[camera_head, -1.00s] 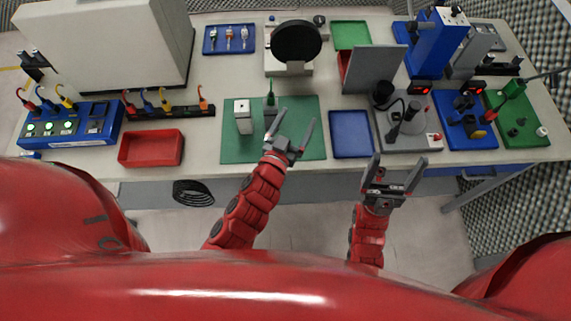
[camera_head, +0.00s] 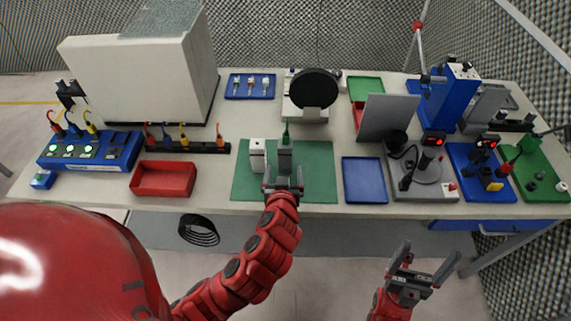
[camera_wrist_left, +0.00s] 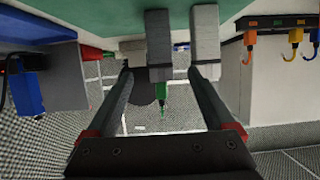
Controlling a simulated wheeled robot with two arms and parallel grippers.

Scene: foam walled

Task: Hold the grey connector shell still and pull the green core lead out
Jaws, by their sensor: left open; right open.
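The grey connector shell (camera_head: 285,160) stands upright on the green mat (camera_head: 318,185), with the green core lead (camera_head: 285,134) sticking out of its top. A lighter grey block (camera_head: 257,157) stands just left of it. My left gripper (camera_head: 284,180) is open at the front of the shell. In the left wrist view the shell (camera_wrist_left: 159,45) and green lead (camera_wrist_left: 161,92) show between the spread fingers (camera_wrist_left: 162,75); contact cannot be told. The lighter block (camera_wrist_left: 205,40) shows beyond the right-hand finger there. My right gripper (camera_head: 422,262) is open and empty, in front of the table edge.
A red tray (camera_head: 163,192) is left of the mat and a blue tray (camera_head: 364,192) right of it. A round black disc on a stand (camera_head: 314,88) is behind the mat. A grey station with cables (camera_head: 425,185) stands further right.

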